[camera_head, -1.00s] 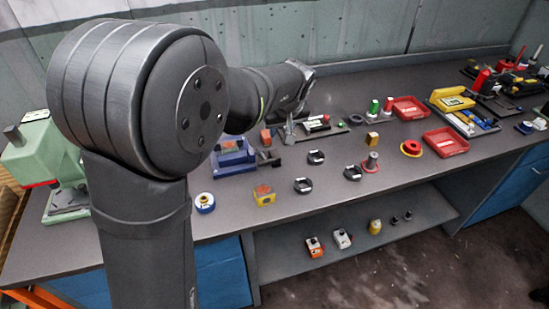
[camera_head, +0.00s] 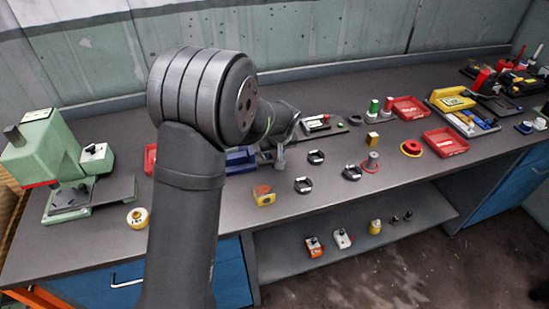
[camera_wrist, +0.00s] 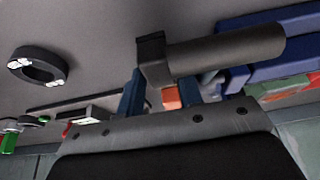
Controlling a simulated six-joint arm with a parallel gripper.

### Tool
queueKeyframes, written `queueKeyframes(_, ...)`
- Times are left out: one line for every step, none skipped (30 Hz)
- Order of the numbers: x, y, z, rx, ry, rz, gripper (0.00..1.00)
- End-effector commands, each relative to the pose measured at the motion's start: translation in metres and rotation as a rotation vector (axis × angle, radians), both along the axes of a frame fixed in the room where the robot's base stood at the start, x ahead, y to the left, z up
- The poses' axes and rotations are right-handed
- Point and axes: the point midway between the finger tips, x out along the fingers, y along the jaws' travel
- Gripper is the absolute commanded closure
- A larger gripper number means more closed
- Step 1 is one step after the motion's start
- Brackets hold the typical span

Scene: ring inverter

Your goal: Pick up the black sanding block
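My gripper (camera_head: 279,156) is low over the bench, just right of the blue vise (camera_head: 240,160), and partly hidden by my arm. In the wrist view its two dark blue fingers (camera_wrist: 171,92) are apart, with nothing clearly held between them. A dark block-like part with a grey cylinder (camera_wrist: 225,50) crosses in front of the fingers there, close by. I cannot tell whether it is the black sanding block or part of the vise. An orange-red piece (camera_wrist: 171,99) shows beyond, between the fingers. I cannot identify the sanding block with certainty in the head view.
A green machine (camera_head: 45,155) stands at the left. Red trays (camera_head: 445,142) are at the right. The bench front has some clear room.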

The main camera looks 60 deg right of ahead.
Motion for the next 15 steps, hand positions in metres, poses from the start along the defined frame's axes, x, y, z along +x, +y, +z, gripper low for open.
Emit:
queueKeyframes(0.0021,-0.0015,-0.0064,0.001,0.0,0.001,0.67)
queueKeyframes(0.0028,-0.0022,-0.0089,0.001,0.0,0.001,0.67)
queueKeyframes(0.0034,-0.0029,-0.011,0.001,0.0,0.001,0.67)
queueKeyframes(0.0036,-0.0033,-0.0118,0.0,0.001,0.001,0.67)
queueKeyframes(0.0037,-0.0035,-0.012,0.0,0.0,0.001,0.67)
queueKeyframes(0.0036,-0.0036,-0.0117,0.0,0.0,0.001,0.67)
queueKeyframes(0.0035,-0.0036,-0.0116,-0.001,0.001,0.001,0.67)
queueKeyframes(0.0034,-0.0036,-0.0115,-0.001,0.001,0.001,0.67)
queueKeyframes(0.0034,-0.0036,-0.0114,0.0,0.0,0.001,0.67)
queueKeyframes(0.0034,-0.0036,-0.0114,0.0,0.0,0.001,0.71)
queueKeyframes(0.0034,-0.0035,-0.0113,0.0,0.0,0.001,0.77)
queueKeyframes(0.0034,-0.0035,-0.0113,0.0,0.0,0.001,0.85)
queueKeyframes(0.0034,-0.0035,-0.0113,0.0,0.0,0.001,0.91)
queueKeyframes(0.0033,-0.0035,-0.0113,0.0,0.0,0.001,0.97)
queueKeyframes(0.0033,-0.0036,-0.0111,-0.001,0.001,0.001,0.97)
